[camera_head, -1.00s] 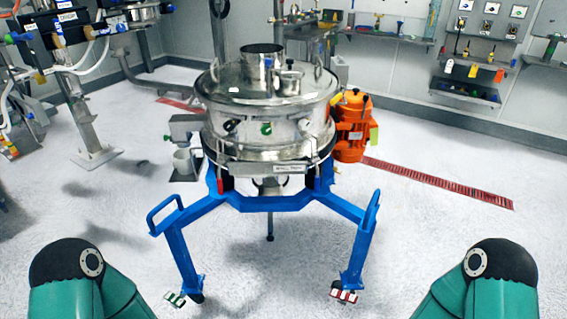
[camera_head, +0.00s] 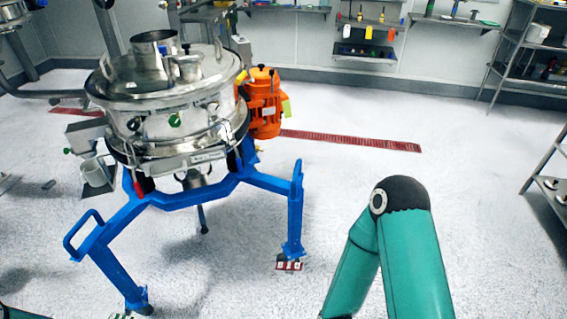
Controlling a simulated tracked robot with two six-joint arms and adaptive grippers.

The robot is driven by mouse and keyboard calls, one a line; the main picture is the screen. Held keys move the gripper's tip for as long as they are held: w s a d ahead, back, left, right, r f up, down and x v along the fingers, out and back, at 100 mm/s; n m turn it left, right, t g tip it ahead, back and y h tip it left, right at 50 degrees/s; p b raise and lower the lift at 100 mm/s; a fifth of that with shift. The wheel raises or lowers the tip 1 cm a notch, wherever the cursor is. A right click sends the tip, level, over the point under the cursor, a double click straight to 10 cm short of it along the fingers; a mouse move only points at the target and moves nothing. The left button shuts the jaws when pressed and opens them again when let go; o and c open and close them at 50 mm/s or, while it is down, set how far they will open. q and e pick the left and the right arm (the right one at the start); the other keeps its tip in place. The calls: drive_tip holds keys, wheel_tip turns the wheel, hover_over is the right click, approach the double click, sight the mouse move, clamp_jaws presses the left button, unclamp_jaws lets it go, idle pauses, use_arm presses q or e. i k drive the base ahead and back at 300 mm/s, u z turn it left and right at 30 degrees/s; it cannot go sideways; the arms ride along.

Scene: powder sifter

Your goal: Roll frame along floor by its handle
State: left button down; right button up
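The blue frame (camera_head: 190,196) stands on the pale speckled floor and carries the round steel sifter (camera_head: 165,105). Its left leg has a blue loop handle (camera_head: 83,236) on its outer side. Its right leg (camera_head: 295,215) has another upright blue bar, seen nearly edge-on. The feet rest on casters, with a red-and-white piece (camera_head: 289,266) at the right foot and a green-and-white one at the left. My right arm's green links show at the lower right, apart from the frame. Only a small piece of my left arm shows at the lower left corner. Neither gripper is in view.
An orange motor (camera_head: 264,103) sticks out on the sifter's right side. A red floor drain (camera_head: 350,141) runs behind it. A metal shelf rack (camera_head: 520,60) stands at the far right, and wall shelves (camera_head: 370,45) hang at the back.

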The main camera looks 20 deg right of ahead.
sight(96, 243)
drive_tip(key=u, duration=0.45)
drive_tip(key=i, duration=0.95)
drive_tip(key=z, duration=0.45)
